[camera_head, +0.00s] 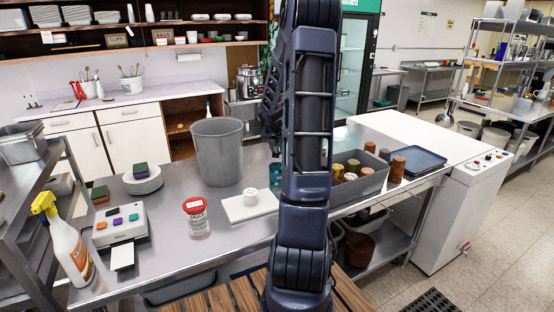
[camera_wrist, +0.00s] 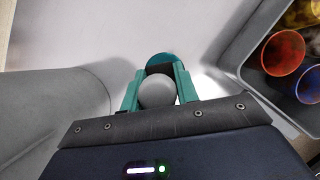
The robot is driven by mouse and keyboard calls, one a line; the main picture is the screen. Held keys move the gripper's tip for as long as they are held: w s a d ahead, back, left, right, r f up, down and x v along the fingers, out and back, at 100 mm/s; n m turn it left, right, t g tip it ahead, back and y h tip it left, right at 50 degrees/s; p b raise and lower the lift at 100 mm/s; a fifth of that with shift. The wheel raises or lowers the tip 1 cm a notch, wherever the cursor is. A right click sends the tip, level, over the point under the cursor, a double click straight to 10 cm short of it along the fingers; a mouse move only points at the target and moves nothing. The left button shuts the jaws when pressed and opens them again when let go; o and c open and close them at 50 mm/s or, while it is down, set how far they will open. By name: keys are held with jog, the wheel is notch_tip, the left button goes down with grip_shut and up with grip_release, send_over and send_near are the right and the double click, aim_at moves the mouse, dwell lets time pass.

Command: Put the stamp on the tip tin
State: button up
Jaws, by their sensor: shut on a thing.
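My gripper (camera_wrist: 158,88) is shut on a round grey thing, probably the stamp (camera_wrist: 157,91), seen from above between its green fingers in the wrist view. Just beyond it is a darker teal round thing (camera_wrist: 163,60), partly hidden; I cannot tell whether it is the tip tin, nor whether the two touch. In the head view, my arm covers the gripper and the held thing. A teal thing (camera_head: 275,174) shows at the arm's left edge, mostly hidden. No readable tip label shows.
A tall grey bin (camera_head: 218,155) stands left of the gripper. A grey crate of cups (camera_head: 362,186) stands to the right. A white board with a small white piece (camera_head: 250,198), a red-lidded tub (camera_head: 197,220) and a spray bottle (camera_head: 66,245) are on the steel table (camera_head: 170,262).

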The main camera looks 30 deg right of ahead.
aim_at(276, 153)
jog(key=shift+f, duration=2.3)
jog(key=shift+f, duration=0.15)
jog(key=o, duration=1)
jog(key=shift+c, duration=0.2)
jog(key=v, duration=1.2)
jog(key=s+a+r+m, duration=1)
jog(key=s+a+m, duration=0.2)
jog(key=s+m, duration=0.1)
jog(key=s+a+r+m+y, duration=0.1)
jog(key=s+a+m, duration=0.3)
jog(key=s+m, duration=0.3)
jog(key=s+a+r+m+t+y, duration=0.1)
jog(key=s+a+m+y, duration=0.1)
jog(key=s+a+m, duration=0.2)
jog(key=s+m, duration=0.3)
jog(key=s, duration=0.3)
